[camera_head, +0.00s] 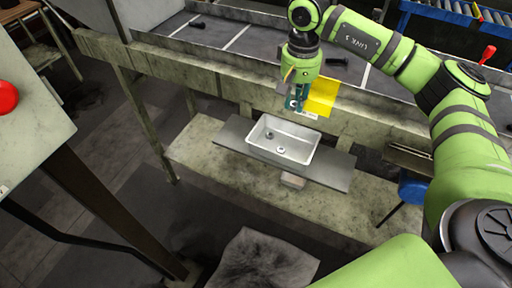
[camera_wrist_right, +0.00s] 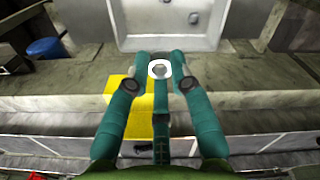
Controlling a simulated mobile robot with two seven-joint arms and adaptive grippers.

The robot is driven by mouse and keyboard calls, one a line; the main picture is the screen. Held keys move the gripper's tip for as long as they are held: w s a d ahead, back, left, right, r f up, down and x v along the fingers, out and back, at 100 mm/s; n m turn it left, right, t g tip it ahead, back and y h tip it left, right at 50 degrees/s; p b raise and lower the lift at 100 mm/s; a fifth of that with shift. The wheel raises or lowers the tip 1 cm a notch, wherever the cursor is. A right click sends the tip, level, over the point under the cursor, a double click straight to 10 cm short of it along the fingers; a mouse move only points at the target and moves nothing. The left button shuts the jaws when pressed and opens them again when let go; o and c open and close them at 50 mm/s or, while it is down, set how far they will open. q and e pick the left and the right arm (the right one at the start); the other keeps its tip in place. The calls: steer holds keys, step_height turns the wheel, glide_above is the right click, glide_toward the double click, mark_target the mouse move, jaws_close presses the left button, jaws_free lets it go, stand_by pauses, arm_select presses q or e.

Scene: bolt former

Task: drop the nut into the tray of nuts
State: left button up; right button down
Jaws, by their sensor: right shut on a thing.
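The tray (camera_head: 297,150) is a white rectangular bin on a grey board, with a few small nuts (camera_head: 280,149) lying inside. In the right wrist view the tray (camera_wrist_right: 150,25) is at the top, with one nut (camera_wrist_right: 194,18) visible on its floor. My right gripper (camera_head: 294,108) points down just behind the tray's far edge, above it. Its teal fingers (camera_wrist_right: 160,70) are shut on a light metal nut (camera_wrist_right: 153,68), seen between the fingertips in the wrist view. The held nut is hard to make out in the head view. My left gripper is not in view.
A worn beam (camera_head: 220,72) runs behind the tray, with a yellow panel (camera_head: 322,92) beside my right gripper. A blue round object (camera_head: 412,189) stands at the right. A red button (camera_head: 6,97) sits on a panel at the left.

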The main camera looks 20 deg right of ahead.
steer(key=shift+d+f+b, duration=0.15)
steer(key=shift+f+b, duration=0.2)
steer(key=shift+f, duration=0.25)
steer(key=shift+d+f+b, duration=0.15)
steer(key=shift+f+b, duration=0.15)
steer(key=shift+f, duration=0.25)
step_height(320, 180, down, 4)
steer(key=shift+r+b, duration=0.1)
steer(key=shift+b, duration=1)
steer(key=c, duration=1)
jaws_free()
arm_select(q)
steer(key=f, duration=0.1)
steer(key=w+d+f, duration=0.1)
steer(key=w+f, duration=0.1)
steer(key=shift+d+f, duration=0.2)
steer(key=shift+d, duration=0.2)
arm_select(e)
steer(key=shift+a, duration=0.1)
